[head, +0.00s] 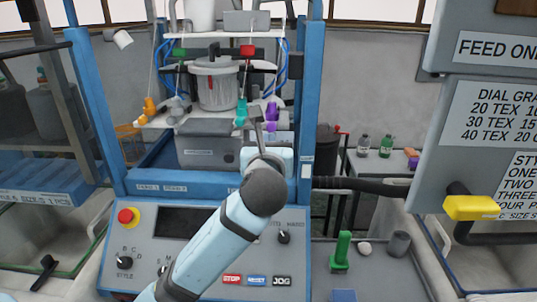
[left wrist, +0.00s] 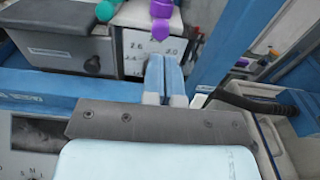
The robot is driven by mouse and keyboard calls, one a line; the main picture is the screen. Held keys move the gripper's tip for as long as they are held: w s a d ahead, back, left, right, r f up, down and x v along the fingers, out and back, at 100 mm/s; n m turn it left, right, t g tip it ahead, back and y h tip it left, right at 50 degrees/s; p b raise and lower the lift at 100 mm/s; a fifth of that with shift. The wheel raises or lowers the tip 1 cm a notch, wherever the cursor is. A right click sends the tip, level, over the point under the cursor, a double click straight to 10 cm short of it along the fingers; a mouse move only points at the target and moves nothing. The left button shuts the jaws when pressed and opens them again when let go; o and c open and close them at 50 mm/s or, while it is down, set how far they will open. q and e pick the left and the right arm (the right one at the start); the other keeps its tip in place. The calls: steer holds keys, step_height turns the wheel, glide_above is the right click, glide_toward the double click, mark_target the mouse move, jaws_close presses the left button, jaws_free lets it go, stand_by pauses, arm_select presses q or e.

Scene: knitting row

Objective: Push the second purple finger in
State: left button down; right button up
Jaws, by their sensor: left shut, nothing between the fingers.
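Purple fingers (head: 272,111) stick out at the right end of the knitting machine's head, beside a teal finger (head: 241,112). In the left wrist view a purple finger (left wrist: 161,33) hangs in front of a white plate with numbers, with another purple part above it and a teal part to the left. I cannot tell which purple finger is the second. My left gripper (head: 258,128) is shut and empty, just below and in front of the purple fingers. Its two pale blue fingertips (left wrist: 165,62) point at the plate and appear apart from the purple finger. My right gripper is out of view.
An orange finger (head: 150,108) sits at the machine's left end. Blue posts (head: 309,95) frame the machine. Grey sign boards (head: 470,60) and a yellow handle (head: 471,207) stand at the right.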

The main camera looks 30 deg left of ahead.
mark_target(270, 126)
arm_select(q)
steer(key=x, duration=0.5)
steer(key=shift+w+a, duration=0.1)
steer(key=shift+w, duration=0.2)
steer(key=shift+w+r+p, duration=0.1)
steer(key=shift+w+p, duration=0.05)
steer(key=shift+p, duration=0.2)
steer(key=p+x, duration=0.2)
steer(key=x, duration=0.1)
steer(key=shift+r, duration=0.1)
steer(key=shift+a, duration=0.15)
steer(key=shift+r, duration=0.1)
